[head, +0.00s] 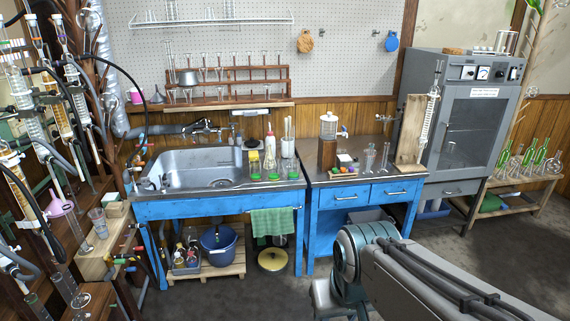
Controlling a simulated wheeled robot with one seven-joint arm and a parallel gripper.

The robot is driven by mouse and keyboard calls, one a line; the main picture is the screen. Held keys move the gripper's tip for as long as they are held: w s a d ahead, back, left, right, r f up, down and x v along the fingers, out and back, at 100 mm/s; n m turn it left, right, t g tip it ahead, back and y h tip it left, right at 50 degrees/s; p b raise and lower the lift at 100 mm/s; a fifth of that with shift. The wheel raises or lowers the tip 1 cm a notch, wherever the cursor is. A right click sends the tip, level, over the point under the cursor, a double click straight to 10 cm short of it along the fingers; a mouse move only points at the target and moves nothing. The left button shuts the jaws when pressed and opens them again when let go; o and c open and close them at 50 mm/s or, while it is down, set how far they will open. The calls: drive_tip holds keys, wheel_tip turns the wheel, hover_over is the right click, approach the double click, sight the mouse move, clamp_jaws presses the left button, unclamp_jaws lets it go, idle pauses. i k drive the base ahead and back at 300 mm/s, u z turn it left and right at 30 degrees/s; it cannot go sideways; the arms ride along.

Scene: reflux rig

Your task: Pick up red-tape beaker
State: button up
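I cannot make out a beaker with red tape for sure. A clear glass vessel (97,222) stands on the wooden ledge at the left; any tape on it is too small to tell.
The steel sink (195,168) fills most of the left bench (220,207). A white bottle (270,147), a clear dispenser (328,128) and a wooden stand (410,130) crowd the tops. A grey oven (465,110) stands right. Glass condensers (20,95) crowd the left. Floor in front is clear.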

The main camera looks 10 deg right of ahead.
sight(255, 166)
drive_tip(key=z, duration=0.05)
drive_tip(key=i, duration=1.4)
drive_tip(key=z, duration=0.3)
drive_tip(key=i, duration=1.2)
drive_tip(key=z, duration=0.1)
